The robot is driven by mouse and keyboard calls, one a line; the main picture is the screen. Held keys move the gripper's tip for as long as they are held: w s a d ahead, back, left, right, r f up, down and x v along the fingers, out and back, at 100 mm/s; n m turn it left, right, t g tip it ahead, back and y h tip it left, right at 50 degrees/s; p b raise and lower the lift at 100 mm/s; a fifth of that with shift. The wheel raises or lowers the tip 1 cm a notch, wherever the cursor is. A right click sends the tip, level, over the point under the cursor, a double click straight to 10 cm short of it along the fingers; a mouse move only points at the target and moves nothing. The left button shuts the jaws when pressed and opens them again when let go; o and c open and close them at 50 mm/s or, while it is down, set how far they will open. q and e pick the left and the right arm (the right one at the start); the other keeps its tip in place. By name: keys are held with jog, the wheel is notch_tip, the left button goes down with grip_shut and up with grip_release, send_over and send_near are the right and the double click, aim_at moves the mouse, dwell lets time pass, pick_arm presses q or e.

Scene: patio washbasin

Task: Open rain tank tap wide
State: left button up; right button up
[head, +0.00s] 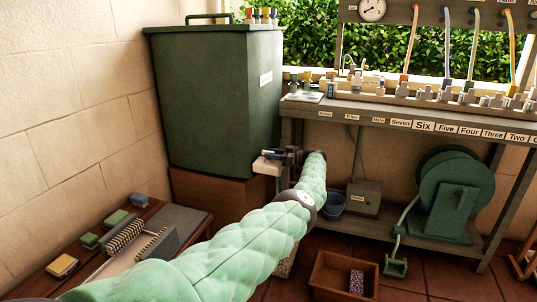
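The large dark green tank (212,105) with a lid and handle stands on a brown base against the wall at the left. My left arm reaches in from the bottom left to the tank's lower right corner. My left gripper (281,157) is there, small and dark, beside a pale block-like piece (267,167). The tap cannot be made out clearly; the gripper and arm cover that area. Whether the fingers are apart, or touch the tap, cannot be told. My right gripper is not in view.
A workbench (400,122) with numbered labels and hoses stands at the right, with a green hose reel (455,190) below. A low wooden table (185,222) with brushes is at the left.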

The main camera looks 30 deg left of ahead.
pick_arm(q)
jog(key=v, duration=0.5)
jog(key=shift+d, duration=0.25)
jog(key=shift+w, duration=0.1)
